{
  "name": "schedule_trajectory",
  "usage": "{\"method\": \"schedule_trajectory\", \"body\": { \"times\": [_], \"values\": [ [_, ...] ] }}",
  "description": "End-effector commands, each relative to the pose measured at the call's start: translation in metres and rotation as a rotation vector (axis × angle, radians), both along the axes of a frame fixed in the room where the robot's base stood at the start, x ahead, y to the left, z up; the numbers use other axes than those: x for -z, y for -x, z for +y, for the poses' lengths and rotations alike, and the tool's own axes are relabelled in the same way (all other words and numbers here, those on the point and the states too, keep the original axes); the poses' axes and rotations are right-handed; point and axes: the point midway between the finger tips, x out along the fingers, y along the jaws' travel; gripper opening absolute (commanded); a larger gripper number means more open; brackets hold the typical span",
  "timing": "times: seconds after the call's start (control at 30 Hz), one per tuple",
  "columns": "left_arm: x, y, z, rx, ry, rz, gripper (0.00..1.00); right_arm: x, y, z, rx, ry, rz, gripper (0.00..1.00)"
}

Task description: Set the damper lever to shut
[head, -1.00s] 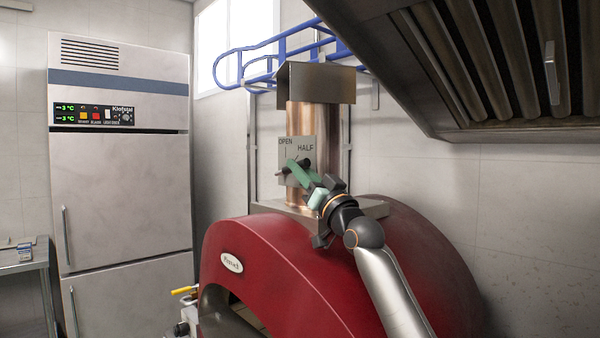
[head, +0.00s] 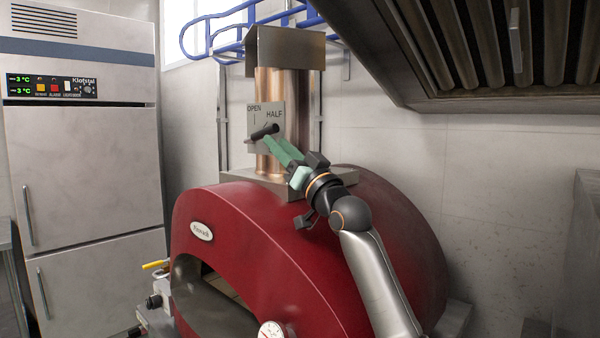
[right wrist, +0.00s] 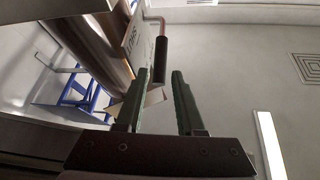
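The damper lever (head: 263,132) has a dark grip and sits on a grey plate (head: 251,118) fixed to the copper flue. My right gripper (head: 274,149) has green fingers just below and right of the lever. In the right wrist view the fingers (right wrist: 158,73) are apart, with the dark lever grip (right wrist: 160,60) showing in the gap near their tips; contact is not visible. My left gripper is out of view.
The red domed oven (head: 330,240) stands below the flue. A metal hood (head: 480,105) hangs at the upper right. Blue rails (head: 205,35) run behind the flue. A steel fridge (head: 80,160) stands at the left.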

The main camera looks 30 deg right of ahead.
Motion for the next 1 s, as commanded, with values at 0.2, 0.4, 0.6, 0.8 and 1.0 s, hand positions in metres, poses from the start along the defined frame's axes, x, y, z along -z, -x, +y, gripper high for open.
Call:
{"method": "schedule_trajectory", "body": {
  "times": [0.2,0.4,0.6,0.8,1.0],
  "values": [
    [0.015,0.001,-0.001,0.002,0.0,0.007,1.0,0.022,0.035,-0.007,0.0,0.001,0.0,0.37],
    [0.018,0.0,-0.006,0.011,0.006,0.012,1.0,0.033,0.059,-0.012,0.002,0.0,-0.001,0.37],
    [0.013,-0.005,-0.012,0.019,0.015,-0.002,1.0,0.037,0.068,-0.013,0.001,0.0,0.0,0.37],
    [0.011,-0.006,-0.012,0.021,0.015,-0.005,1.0,0.037,0.069,-0.013,0.0,0.0,-0.001,0.37],
    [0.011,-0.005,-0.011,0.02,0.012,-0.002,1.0,0.031,0.07,-0.009,-0.006,0.013,0.001,0.22]
  ]
}}
